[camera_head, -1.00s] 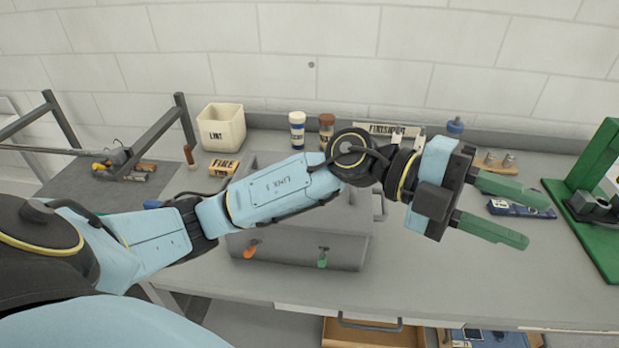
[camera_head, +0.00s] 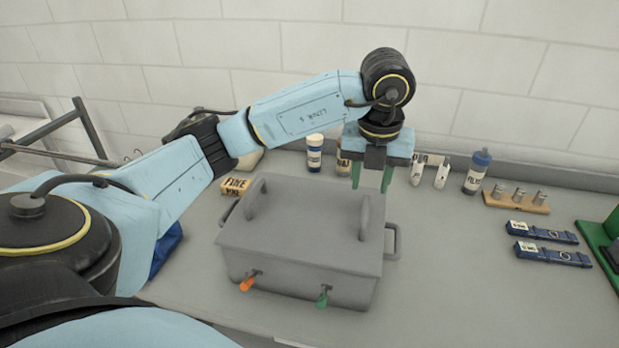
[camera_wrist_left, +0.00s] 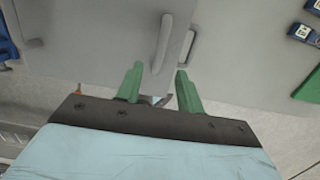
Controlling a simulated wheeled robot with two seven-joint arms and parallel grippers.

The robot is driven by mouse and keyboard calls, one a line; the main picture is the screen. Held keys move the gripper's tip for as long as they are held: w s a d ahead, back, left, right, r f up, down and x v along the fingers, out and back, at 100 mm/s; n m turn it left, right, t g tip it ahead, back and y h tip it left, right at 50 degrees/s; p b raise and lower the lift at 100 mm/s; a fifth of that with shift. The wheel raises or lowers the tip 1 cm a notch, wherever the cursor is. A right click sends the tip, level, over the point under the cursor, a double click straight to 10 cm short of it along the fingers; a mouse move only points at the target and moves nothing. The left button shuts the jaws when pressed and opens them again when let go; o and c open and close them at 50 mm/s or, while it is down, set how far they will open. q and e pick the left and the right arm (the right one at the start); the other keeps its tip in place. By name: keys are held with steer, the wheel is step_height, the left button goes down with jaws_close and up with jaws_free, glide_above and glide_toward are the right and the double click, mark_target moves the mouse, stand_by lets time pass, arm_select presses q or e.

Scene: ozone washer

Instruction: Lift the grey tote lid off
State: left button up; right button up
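The grey tote (camera_head: 300,290) stands on the bench with its grey lid (camera_head: 300,235) on top. The lid has two upright handles, a left one (camera_head: 256,197) and a right one (camera_head: 364,217). My left gripper (camera_head: 371,187) points down near the right lid handle, its green fingers apart and empty. In the left wrist view the open fingers (camera_wrist_left: 160,69) lie in line with a lid handle (camera_wrist_left: 164,40), which shows just beyond the tips. I cannot tell whether they touch it. An orange peg (camera_head: 250,281) and a green peg (camera_head: 322,298) stick out of the tote's front. My right gripper is not seen.
Small bottles (camera_head: 315,152) stand along the back wall. A wooden block with metal pegs (camera_head: 517,200) and blue tools (camera_head: 543,231) lie to the right. A green stand (camera_head: 600,240) is at the right edge.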

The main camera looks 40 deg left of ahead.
mark_target(366, 206)
arm_select(q)
steer(key=f, duration=0.4)
steer(key=shift+w+a, duration=0.15)
steer(key=shift+w, duration=0.1)
steer(key=f, duration=0.1)
steer(key=f+p, duration=0.1)
steer(key=f, duration=0.1)
steer(key=w+f, duration=0.1)
steer(key=f, duration=0.1)
steer(key=shift+a, duration=0.3)
jaws_close()
